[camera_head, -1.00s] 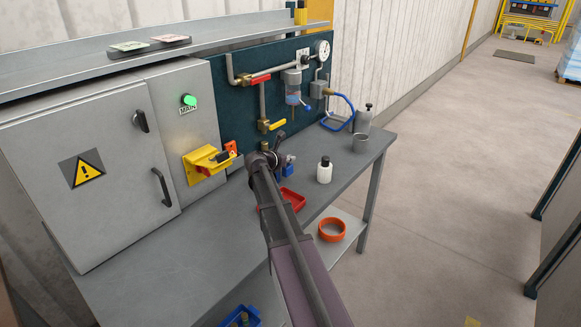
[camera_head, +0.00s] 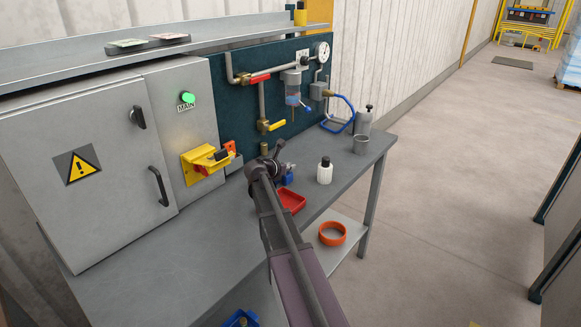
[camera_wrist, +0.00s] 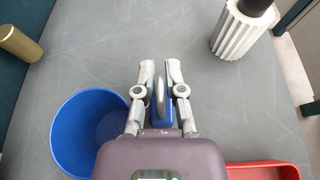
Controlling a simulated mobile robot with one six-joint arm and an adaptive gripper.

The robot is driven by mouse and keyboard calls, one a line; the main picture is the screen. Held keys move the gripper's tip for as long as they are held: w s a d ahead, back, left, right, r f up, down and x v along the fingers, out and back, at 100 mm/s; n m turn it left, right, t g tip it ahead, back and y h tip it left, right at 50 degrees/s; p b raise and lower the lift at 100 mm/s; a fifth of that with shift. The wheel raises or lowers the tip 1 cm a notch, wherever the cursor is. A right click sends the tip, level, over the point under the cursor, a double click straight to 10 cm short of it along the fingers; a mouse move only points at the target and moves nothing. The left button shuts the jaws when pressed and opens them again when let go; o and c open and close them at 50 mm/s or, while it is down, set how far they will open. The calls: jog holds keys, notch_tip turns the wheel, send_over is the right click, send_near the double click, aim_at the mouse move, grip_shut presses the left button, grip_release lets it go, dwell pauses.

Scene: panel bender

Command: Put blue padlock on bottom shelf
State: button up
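The blue padlock (camera_wrist: 162,112) has a grey shackle and stands between the fingers of my gripper (camera_wrist: 161,75) in the wrist view. The fingers lie close along both its sides, and my gripper looks shut on it, low over the bench top. In the head view my gripper (camera_head: 279,160) is over the workbench, partly hidden by my arm, and the padlock cannot be told apart there. The bottom shelf (camera_head: 352,222) shows under the right end of the bench, with an orange ring (camera_head: 332,233) on it.
A blue cup (camera_wrist: 62,150) stands left of my gripper. A red tray (camera_head: 293,201) and a white bottle with black cap (camera_head: 325,173) are close by. A grey cup (camera_head: 361,145) stands near the bench's right end. The pipe panel (camera_head: 232,98) rises behind.

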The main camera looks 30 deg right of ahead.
jog(key=shift+r, duration=0.1)
dwell(0.4)
jog(key=shift+a+r+p, duration=0.15)
jog(key=shift+p, duration=0.15)
jog(key=p+v, duration=0.4)
jog(key=v, duration=0.7)
jog(key=shift+a, duration=0.3)
jog(key=shift+s, duration=0.35)
